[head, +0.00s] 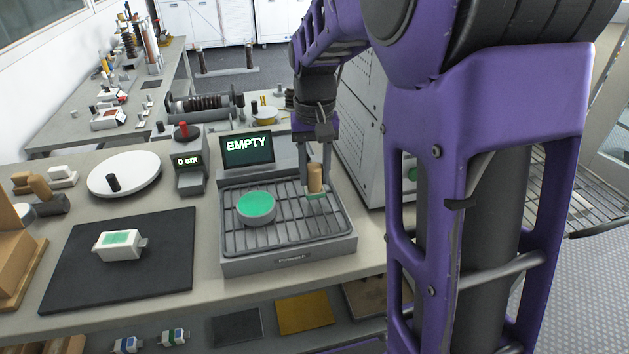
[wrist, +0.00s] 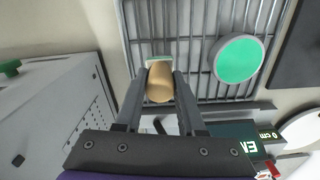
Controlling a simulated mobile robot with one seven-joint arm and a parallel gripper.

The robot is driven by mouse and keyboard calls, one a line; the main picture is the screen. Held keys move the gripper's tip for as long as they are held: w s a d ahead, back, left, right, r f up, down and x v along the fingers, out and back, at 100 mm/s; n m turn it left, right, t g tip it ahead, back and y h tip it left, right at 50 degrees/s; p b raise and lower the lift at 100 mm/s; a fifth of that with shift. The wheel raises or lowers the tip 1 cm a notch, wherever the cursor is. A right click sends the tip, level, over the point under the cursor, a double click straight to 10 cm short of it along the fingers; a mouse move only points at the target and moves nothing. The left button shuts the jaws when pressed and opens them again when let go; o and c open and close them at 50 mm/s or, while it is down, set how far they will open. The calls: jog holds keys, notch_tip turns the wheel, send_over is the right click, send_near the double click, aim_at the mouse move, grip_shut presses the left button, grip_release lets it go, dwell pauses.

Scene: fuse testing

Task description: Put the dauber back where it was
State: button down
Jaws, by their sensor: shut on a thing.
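The dauber (head: 315,178) has a tan, rounded wooden handle and a pale base with some green at its edge. My gripper (head: 314,184) is shut on the handle, over the right part of a metal rack (head: 288,238). In the wrist view the dauber (wrist: 160,85) sits between the two fingers of my gripper (wrist: 160,80), with its pale base pointing away from the camera. I cannot tell whether the base touches the rack bars. A round grey dish with a green top (head: 257,207) rests on the rack, left of the dauber; it also shows in the wrist view (wrist: 238,60).
A screen (head: 246,150) reading "EMPTY" stands behind the rack. A small display (head: 188,162) reads "0 cm". A black mat (head: 170,270) bears a white block with a green top (head: 118,243). A white disc (head: 125,172) lies behind it. A grey cabinet (head: 360,130) stands right of the rack.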

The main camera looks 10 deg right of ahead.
aim_at(315, 165)
jog(key=shift+f, duration=0.8)
jog(key=shift+f, duration=0.2)
jog(key=c, duration=0.5)
grip_release()
jog(key=shift+r, duration=0.1)
notch_tip(315, 165, up, 12)
jog(key=shift+r+p, duration=0.15)
jog(key=shift+p, duration=1.1)
